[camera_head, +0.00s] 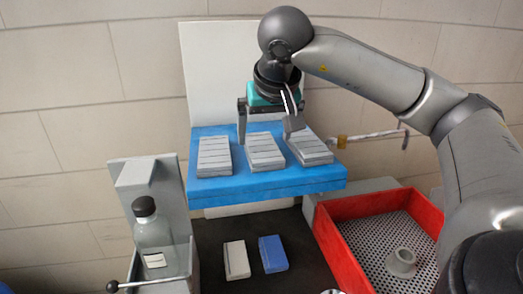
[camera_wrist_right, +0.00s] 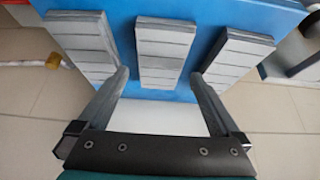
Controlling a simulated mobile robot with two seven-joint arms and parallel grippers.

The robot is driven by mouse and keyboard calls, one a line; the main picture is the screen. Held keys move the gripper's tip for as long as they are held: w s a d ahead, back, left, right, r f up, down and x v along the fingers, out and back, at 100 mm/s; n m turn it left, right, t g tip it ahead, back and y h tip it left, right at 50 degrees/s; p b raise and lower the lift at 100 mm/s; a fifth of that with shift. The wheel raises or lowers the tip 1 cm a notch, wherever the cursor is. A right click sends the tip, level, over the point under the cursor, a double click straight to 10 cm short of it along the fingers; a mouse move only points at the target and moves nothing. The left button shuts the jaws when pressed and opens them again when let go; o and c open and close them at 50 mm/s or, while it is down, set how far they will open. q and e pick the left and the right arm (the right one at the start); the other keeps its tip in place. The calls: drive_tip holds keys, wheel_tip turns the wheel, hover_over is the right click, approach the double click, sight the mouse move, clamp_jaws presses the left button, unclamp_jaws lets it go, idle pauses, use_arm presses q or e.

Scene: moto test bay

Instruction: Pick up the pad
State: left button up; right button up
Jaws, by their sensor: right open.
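Three grey ridged pads lie in a row on a blue shelf: a left pad (camera_head: 214,155), a middle pad (camera_head: 265,150) and a right pad (camera_head: 313,149). A pale pad (camera_head: 236,260) and a blue pad (camera_head: 273,253) lie lower, on a dark surface. My right gripper (camera_head: 268,134) is open and empty, above and behind the middle pad, with its fingers spread to either side. In the right wrist view, the middle pad (camera_wrist_right: 162,50) lies just ahead of the space between the open fingertips (camera_wrist_right: 160,76). My left gripper is not in view.
The blue shelf (camera_head: 260,183) has a white back panel (camera_head: 212,75). A red tray (camera_head: 345,262) with a perforated floor holds a grey ring-shaped part (camera_head: 401,262) at the right. A bottle (camera_head: 153,240) stands in a grey holder (camera_head: 133,178) at the left. A rod with a yellow piece (camera_head: 342,141) sticks out right of the shelf.

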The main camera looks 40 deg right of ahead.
sight(261, 145)
drive_tip(key=shift+x, duration=1.95)
drive_tip(key=shift+w+r, duration=0.1)
drive_tip(key=shift+r, duration=0.05)
drive_tip(key=c, duration=1.1)
drive_tip(key=shift+r, duration=0.1)
